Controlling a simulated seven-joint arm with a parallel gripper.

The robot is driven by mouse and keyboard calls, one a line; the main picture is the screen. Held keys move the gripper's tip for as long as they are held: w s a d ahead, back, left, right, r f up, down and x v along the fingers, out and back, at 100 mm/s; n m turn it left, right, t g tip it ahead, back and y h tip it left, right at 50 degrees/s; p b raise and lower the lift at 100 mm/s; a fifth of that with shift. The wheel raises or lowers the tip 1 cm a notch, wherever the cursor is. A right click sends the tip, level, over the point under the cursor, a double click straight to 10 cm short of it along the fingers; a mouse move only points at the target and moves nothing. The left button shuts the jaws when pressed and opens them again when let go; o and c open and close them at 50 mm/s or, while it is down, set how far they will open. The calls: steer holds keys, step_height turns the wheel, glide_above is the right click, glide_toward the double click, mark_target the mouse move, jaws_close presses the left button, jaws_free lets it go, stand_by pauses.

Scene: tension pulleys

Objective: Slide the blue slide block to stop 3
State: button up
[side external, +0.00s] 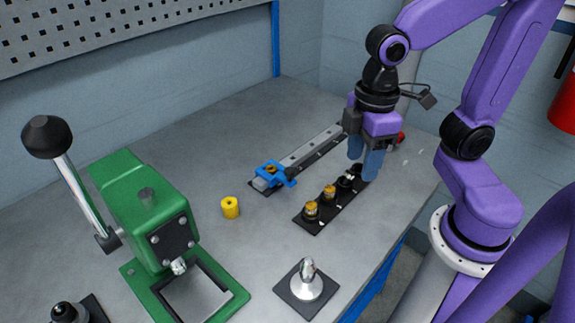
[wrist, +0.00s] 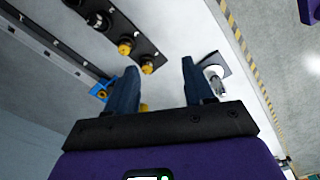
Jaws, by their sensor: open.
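The blue slide block (side external: 274,173) sits on the near-left end of a straight grey rail (side external: 312,147) in the side view. In the wrist view the blue block (wrist: 99,90) shows left of my fingers, partly hidden by one of them. My gripper (side external: 364,163) points down over the far end of the black pulley strip, right of the rail and well apart from the block. In the wrist view my gripper (wrist: 160,66) has its two fingers wide apart with nothing between them. I cannot make out any stop numbers along the rail.
A black strip with several pulleys (side external: 311,211) lies beside the rail. A yellow cylinder (side external: 230,207) stands left of the block. A green lever press (side external: 150,210) is at the left, and a silver knob on a plate (side external: 307,282) is in front. Bare table lies behind the rail.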

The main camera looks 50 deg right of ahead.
steer(key=w+a+r+m, duration=0.15)
steer(key=w+r, duration=0.25)
steer(key=w, duration=0.6)
steer(key=m, duration=0.1)
glide_toward(290, 170)
step_height(290, 170, down, 9)
steer(key=shift+w+r, duration=0.15)
